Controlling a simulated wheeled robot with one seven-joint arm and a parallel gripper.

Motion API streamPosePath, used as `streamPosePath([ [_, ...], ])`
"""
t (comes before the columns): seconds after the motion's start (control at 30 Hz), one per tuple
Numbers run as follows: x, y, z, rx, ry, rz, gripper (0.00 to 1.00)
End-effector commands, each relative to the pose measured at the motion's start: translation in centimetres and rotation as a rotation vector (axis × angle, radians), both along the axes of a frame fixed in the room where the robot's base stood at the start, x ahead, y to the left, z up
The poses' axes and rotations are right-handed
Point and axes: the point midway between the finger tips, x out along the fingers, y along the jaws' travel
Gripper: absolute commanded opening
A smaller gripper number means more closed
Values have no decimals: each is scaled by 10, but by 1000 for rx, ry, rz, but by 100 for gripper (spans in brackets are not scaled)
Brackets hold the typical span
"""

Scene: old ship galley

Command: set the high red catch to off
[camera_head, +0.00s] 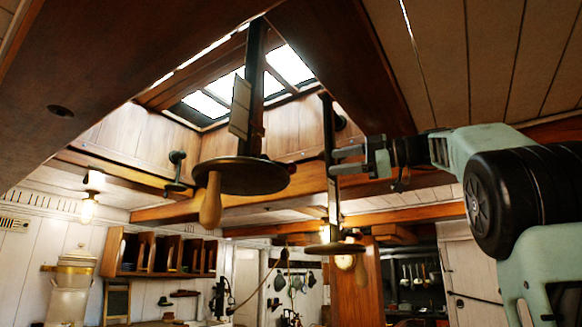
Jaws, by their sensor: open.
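I cannot make out a red catch in this view; nothing clearly red shows. My gripper (338,161) is raised at the right of centre and points left, with its jaws apart and nothing seen held in them. Its fingertips overlap a dark upright hanging post (329,120) in the picture. I cannot tell whether they touch it or are in front of it.
A dark round plate (240,176) hangs left of my gripper, with a wooden handle (210,201) below it. A second round plate (336,248) hangs lower. A skylight (240,88) opens above. A wooden shelf (160,253) is on the left wall.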

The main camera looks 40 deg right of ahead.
Motion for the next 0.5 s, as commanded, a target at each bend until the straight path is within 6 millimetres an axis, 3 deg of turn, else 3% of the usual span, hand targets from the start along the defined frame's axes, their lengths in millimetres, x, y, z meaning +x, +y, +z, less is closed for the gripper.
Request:
streamPosePath([
  [0.5,89,56,3,2,4,3,52],
])
